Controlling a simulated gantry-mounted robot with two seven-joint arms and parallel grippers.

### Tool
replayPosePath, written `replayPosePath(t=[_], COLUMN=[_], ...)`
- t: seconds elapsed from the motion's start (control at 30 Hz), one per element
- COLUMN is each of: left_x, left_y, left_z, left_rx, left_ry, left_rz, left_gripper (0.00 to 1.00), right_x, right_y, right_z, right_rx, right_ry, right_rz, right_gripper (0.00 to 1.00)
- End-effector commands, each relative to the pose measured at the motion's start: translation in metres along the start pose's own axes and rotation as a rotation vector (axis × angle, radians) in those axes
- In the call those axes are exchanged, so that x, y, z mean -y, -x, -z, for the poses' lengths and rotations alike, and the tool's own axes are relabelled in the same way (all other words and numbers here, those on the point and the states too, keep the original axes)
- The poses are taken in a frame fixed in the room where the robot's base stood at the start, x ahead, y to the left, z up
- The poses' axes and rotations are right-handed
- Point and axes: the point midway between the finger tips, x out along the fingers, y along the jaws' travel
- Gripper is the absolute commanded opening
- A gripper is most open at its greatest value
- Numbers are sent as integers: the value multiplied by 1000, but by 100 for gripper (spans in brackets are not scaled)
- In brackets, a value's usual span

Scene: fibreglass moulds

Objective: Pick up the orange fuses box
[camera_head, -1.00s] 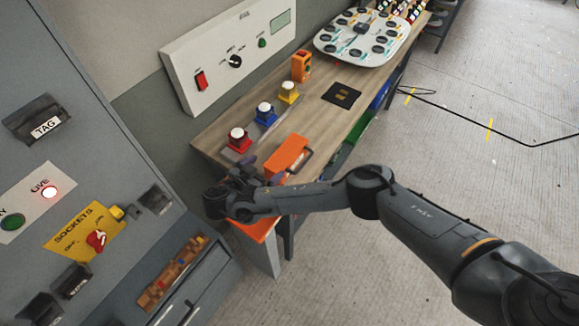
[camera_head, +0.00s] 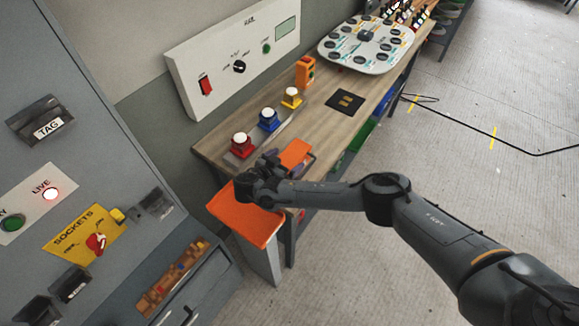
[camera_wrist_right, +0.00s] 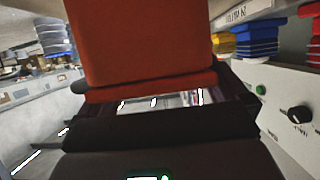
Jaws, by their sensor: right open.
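The orange fuses box (camera_head: 297,153) stands on the wooden workbench near its front edge, partly hidden behind my right gripper. My right gripper (camera_head: 275,163) is open and close against the box's near side in the head view. In the right wrist view a large orange-red body, the fuses box (camera_wrist_right: 140,45), fills the upper middle. It sits at or between the dark open fingers of my right gripper (camera_wrist_right: 155,98); contact cannot be told. My left gripper is not in view.
A smaller orange box (camera_head: 305,71) and black plate (camera_head: 345,102) lie farther along. The grey cabinet (camera_head: 70,180) is left.

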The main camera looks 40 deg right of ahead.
Motion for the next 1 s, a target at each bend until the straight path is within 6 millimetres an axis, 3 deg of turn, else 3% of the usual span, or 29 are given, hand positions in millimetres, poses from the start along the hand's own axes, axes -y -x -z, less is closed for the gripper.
replayPosePath(t=[0.27,0.83,1.0], left_x=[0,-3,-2], left_y=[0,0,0], left_z=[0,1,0], left_rx=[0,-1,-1], left_ry=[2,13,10], left_rz=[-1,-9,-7], left_gripper=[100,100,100], right_x=[0,0,0], right_y=[-3,-3,-3], right_z=[0,0,1], right_rx=[0,0,0], right_ry=[0,0,-1], right_rz=[0,0,0], right_gripper=[100,16,14])
